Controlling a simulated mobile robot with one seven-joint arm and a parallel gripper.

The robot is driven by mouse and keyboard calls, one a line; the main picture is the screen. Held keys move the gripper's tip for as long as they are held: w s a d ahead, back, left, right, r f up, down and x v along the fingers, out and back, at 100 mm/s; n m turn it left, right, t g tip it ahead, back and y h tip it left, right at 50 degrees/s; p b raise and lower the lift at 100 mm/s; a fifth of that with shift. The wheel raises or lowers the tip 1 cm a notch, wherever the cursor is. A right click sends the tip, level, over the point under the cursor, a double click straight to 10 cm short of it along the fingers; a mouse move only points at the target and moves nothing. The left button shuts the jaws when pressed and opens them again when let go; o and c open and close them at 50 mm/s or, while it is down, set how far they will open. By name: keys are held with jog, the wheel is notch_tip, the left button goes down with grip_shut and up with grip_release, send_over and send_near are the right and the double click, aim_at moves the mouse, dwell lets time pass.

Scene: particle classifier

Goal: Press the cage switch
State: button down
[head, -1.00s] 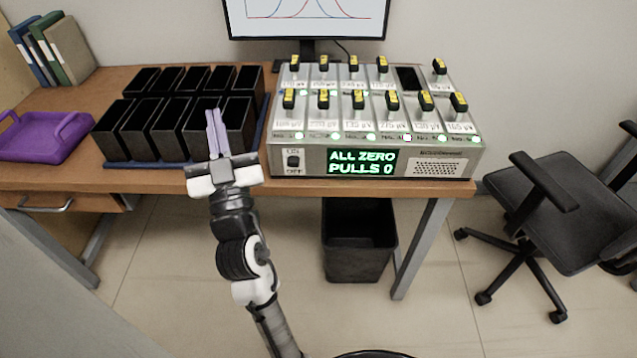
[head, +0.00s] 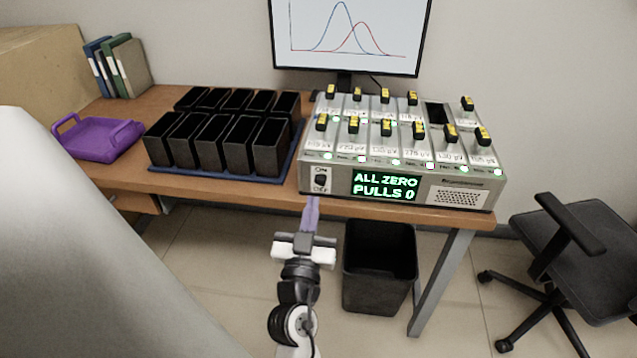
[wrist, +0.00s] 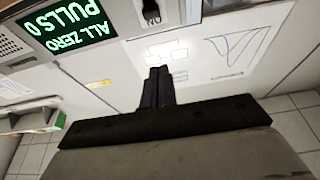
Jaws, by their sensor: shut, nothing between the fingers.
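The switch (head: 320,181) is a small black rocker marked ON and OFF at the left of the grey device's front (head: 333,188). It also shows at the top of the wrist view (wrist: 151,13). Beside it a green display (head: 386,187) reads "ALL ZERO PULLS 0". My gripper (head: 312,203) is shut and empty, its purple fingers pointing toward the device, just below the switch in the head view. In the wrist view its dark fingertips (wrist: 158,72) are apart from the switch in the picture. The exact depth gap is unclear.
Several black bins (head: 222,147) stand on a blue tray (head: 225,176) left of the device. A purple tray (head: 97,138) is farther left. Yellow-topped knobs (head: 386,128) line the device. A black waste bin (head: 379,270) stands below, an office chair (head: 585,235) at right.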

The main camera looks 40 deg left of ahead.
notch_tip(320, 180, up, 4)
jog(key=f+p, duration=0.1)
jog(key=p, duration=0.3)
send_over(320, 184)
jog(key=s+d, duration=0.1)
jog(key=s, duration=0.1)
jog(key=shift+w+a+r, duration=0.1)
jog(key=shift+w+a, duration=0.05)
jog(key=shift+w, duration=0.25)
notch_tip(320, 184, down, 3)
jog(key=shift+s+b, duration=0.1)
jog(key=shift+b, duration=0.3)
jog(key=shift+f, duration=0.5)
notch_tip(320, 184, down, 3)
jog(key=b, duration=0.4)
jog(key=shift+r, duration=0.1)
